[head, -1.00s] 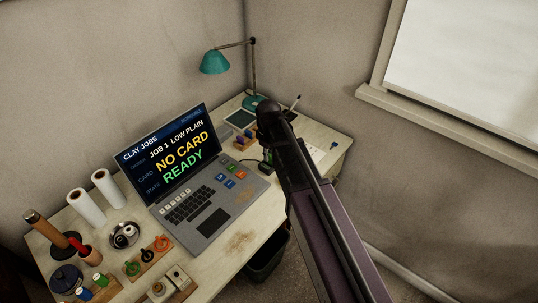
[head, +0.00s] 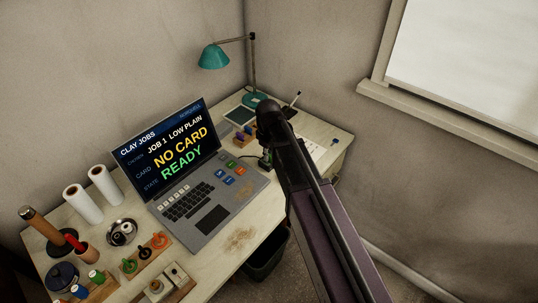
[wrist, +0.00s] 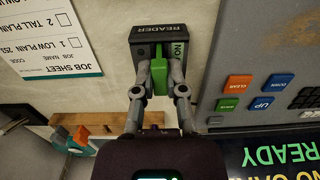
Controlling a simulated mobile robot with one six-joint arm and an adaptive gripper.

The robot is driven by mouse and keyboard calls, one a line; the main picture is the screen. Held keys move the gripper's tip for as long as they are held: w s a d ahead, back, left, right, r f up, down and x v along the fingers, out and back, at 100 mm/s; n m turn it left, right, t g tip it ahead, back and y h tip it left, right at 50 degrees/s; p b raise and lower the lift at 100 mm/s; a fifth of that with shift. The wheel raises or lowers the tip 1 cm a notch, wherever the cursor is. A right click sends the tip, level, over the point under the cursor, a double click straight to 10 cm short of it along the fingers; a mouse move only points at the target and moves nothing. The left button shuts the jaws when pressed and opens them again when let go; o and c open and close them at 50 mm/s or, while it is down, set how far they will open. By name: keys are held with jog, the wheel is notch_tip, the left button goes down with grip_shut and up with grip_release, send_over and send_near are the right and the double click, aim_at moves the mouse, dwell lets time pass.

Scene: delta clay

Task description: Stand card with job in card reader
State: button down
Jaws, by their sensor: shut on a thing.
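A green card (wrist: 159,76) is between my gripper's (wrist: 158,92) two fingers in the wrist view, and the fingers are shut on it. The card reader (wrist: 160,32) is a dark box lettered READER, just beyond the card. The card's far end overlaps the reader's near side; I cannot tell whether it is in a slot. The reader's small display shows green with "NO" legible. The laptop screen (head: 167,146) reads JOB 1 LOW PLAIN, NO CARD, READY.
A job sheet (wrist: 62,38) lies left of the reader in the wrist view. A wooden rack (wrist: 100,122) stands close to my gripper's left. The laptop keyboard (head: 190,201) is left of my arm. A teal lamp (head: 213,57) stands at the back.

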jog(key=shift+f, duration=0.1)
dwell(0.3)
jog(key=c, duration=0.6)
grip_release()
jog(key=o, duration=0.3)
jog(key=shift+r+p, duration=3.5)
jog(key=shift+r, duration=0.05)
